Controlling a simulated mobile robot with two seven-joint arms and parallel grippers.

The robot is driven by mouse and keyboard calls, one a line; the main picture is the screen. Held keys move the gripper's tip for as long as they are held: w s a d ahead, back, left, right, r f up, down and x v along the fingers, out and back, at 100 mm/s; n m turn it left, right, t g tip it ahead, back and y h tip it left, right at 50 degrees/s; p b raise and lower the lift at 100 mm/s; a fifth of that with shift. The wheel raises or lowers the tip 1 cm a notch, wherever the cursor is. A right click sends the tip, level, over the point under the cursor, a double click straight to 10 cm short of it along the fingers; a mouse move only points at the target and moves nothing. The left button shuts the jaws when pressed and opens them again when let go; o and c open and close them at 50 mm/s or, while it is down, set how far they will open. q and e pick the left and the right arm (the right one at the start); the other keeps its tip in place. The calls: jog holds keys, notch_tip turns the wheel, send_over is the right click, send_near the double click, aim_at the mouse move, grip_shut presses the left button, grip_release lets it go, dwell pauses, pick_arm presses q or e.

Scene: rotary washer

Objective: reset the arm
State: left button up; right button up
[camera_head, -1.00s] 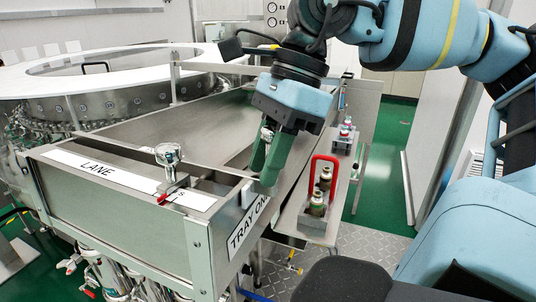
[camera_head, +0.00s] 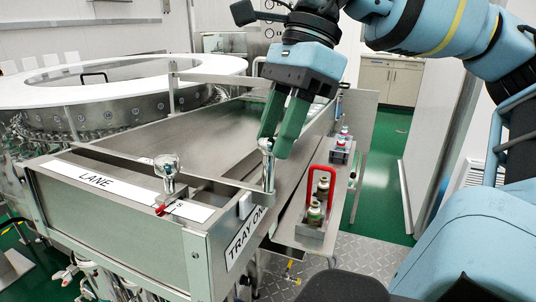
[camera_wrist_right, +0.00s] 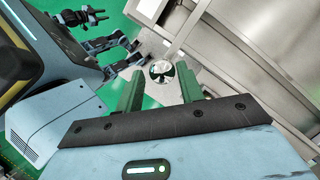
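My right gripper (camera_head: 276,148) has a blue body and two green fingers. In the head view it points down just above a shiny metal post (camera_head: 268,172) at the front right corner of the steel trough (camera_head: 180,115). In the right wrist view the fingers (camera_wrist_right: 160,82) are apart and nothing is held between them. The post's round shiny knob (camera_wrist_right: 161,72) shows in the gap, past the fingertips. My left gripper is not seen.
A side shelf at the right of the trough carries a carrier with a red handle (camera_head: 332,165) and vials (camera_head: 315,213). A smaller vial holder (camera_head: 341,148) stands behind it. The round white-topped washer (camera_head: 150,66) is at the back left. Green floor shows at the right.

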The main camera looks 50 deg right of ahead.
jog(key=shift+v, duration=1.1)
